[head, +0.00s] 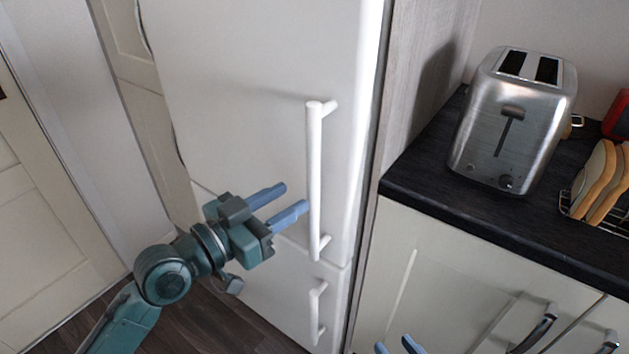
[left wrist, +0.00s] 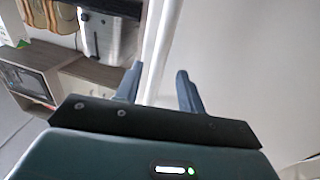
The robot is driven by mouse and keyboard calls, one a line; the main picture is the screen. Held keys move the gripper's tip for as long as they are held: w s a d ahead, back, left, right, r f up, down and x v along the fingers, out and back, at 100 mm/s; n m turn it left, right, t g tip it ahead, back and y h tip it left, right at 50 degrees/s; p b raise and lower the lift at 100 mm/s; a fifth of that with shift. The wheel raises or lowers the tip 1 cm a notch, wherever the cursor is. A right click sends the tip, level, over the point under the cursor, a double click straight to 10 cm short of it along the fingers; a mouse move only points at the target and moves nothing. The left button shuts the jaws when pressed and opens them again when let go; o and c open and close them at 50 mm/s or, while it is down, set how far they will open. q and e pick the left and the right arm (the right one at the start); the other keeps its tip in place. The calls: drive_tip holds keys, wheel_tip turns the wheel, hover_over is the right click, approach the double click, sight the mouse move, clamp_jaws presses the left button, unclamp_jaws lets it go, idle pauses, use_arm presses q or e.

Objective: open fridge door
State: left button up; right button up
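The white fridge door (head: 240,90) is shut, with a long upright white bar handle (head: 314,170) near its right edge. My left gripper (head: 296,198) is open, its blue fingers pointing toward the lower part of that handle from the left. In the left wrist view the handle (left wrist: 152,50) rises ahead between the two open fingertips (left wrist: 160,78); I cannot tell whether they touch it. My right gripper (head: 398,347) shows only as two blue fingertips, apart, at the bottom edge of the head view, near the cabinet front.
A lower white door has a shorter handle (head: 317,312). To the right, a dark countertop (head: 420,182) holds a steel toaster (head: 515,120) and a rack with bread slices (head: 600,185). White cabinets (head: 420,275) with metal handles stand below. Wooden floor shows at lower left.

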sight(308, 187)
use_arm(q)
drive_tip(key=x, duration=0.6)
drive_tip(key=shift+w+d, duration=0.2)
drive_tip(key=shift+d, duration=0.05)
clamp_jaws()
